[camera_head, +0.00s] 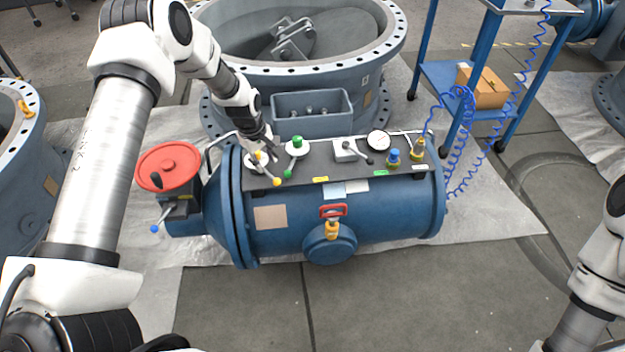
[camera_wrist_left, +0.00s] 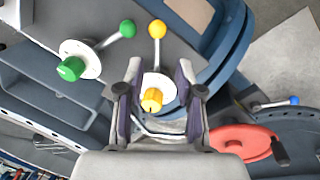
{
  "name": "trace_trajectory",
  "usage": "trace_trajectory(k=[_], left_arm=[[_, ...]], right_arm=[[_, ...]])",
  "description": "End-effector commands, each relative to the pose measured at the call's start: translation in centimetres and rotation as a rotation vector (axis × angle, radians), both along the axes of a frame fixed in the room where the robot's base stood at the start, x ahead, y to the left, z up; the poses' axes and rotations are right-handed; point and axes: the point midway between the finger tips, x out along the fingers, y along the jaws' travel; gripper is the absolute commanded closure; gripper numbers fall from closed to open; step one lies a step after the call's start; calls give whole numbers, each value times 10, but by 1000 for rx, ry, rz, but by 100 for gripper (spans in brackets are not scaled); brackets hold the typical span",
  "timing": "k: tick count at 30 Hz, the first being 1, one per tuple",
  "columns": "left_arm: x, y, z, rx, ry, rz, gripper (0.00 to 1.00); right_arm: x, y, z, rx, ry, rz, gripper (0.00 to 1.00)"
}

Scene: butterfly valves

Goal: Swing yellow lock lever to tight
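The yellow lock lever (camera_head: 268,171) sits at the left end of the dark panel on the blue tank. It has a white disc, a yellow hub knob (camera_wrist_left: 152,100) and a short arm ending in a yellow ball (camera_wrist_left: 157,29). In the head view the ball points toward the near right. My left gripper (camera_head: 262,150) is over the lever's hub. In the left wrist view the left gripper (camera_wrist_left: 160,90) is open, with one finger on each side of the hub and visible gaps. The ball lies beyond the fingertips. My right gripper is out of view.
A green-knobbed lever (camera_head: 296,148) stands just right of the yellow one. A grey block lever (camera_head: 350,151), gauge (camera_head: 378,140) and blue fitting (camera_head: 393,158) are farther right. A red handwheel (camera_head: 168,165) stands at left, with a metal handle bar near my gripper.

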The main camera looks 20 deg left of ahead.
Motion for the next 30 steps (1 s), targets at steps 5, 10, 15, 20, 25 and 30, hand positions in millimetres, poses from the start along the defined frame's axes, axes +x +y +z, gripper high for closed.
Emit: trace_trajectory(k=[5,10,15,20,25,30], left_arm=[[10,6,-2,-11,-35,19,64],[15,3,-35,-10,-35,16,64],[20,1,-61,-10,-35,16,64],[21,0,-68,-11,-36,16,64],[21,0,-68,-11,-36,15,67],[21,0,-68,-11,-36,15,100]], right_arm=[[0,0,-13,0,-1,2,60],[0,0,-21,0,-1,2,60],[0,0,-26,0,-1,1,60],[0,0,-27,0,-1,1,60],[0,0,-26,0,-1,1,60],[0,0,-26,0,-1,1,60]])
